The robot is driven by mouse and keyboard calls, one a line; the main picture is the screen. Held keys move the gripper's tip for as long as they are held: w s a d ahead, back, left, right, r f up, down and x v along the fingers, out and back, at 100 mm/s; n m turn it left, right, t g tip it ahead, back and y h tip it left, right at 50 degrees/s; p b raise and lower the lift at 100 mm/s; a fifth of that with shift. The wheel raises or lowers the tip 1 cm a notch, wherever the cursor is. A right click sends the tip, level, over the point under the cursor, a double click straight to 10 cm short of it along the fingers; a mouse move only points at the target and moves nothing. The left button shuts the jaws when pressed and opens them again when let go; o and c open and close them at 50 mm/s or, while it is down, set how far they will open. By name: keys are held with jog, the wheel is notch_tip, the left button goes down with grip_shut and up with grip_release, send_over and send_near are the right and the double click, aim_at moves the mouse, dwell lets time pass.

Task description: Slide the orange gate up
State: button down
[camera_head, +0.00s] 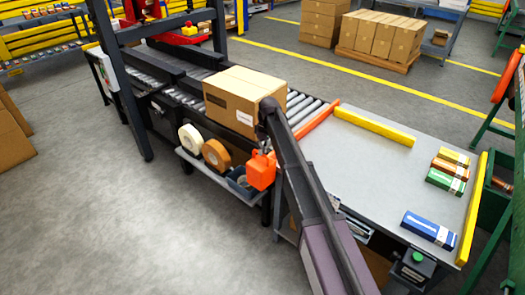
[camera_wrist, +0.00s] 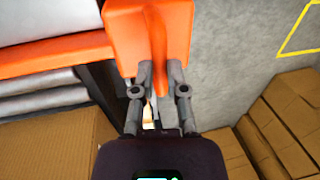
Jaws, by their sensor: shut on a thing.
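The orange gate (camera_head: 317,120) is a bar across the line between the roller conveyor and the grey table. A chunky orange block (camera_head: 261,171) shows at its near end, left of my arm, which hides the part between. In the wrist view the gate's bar (camera_wrist: 55,51) runs in from the left to the block (camera_wrist: 127,28), with a narrow orange grip (camera_wrist: 159,45) at its middle. My gripper (camera_wrist: 159,74) is shut on this grip, a finger on each side. In the head view my gripper (camera_head: 264,146) is small and partly hidden.
A cardboard box (camera_head: 238,105) stands on the rollers (camera_head: 299,104) just behind the gate. Tape rolls (camera_head: 203,146) sit on a low shelf beside the conveyor. The table (camera_head: 375,160) has yellow rails and several small cartons at right; its middle is clear.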

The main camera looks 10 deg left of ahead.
aim_at(262, 162)
jog(key=c, duration=0.6)
grip_release()
jog(key=shift+c, duration=0.2)
jog(key=shift+f, duration=0.15)
notch_tip(262, 162, down, 5)
jog(key=b, duration=0.5)
jog(key=shift+f+b, duration=0.2)
jog(key=shift+b, duration=0.2)
notch_tip(262, 162, up, 14)
jog(key=w+d+p, duration=0.1)
jog(key=w+p, duration=0.1)
jog(key=p, duration=1.2)
jog(key=s+d+r+m+p, duration=0.3)
jog(key=s+d, duration=0.6)
jog(key=d, duration=0.3)
jog(key=s+d+r+m+t+p, duration=0.1)
jog(key=s+d+r+m+p, duration=0.2)
jog(key=s+d, duration=0.5)
jog(key=d+m+p, duration=0.1)
jog(key=d+m, duration=0.1)
jog(key=d, duration=0.3)
jog(key=shift+s+r, duration=0.35)
jog(key=shift+s, duration=0.05)
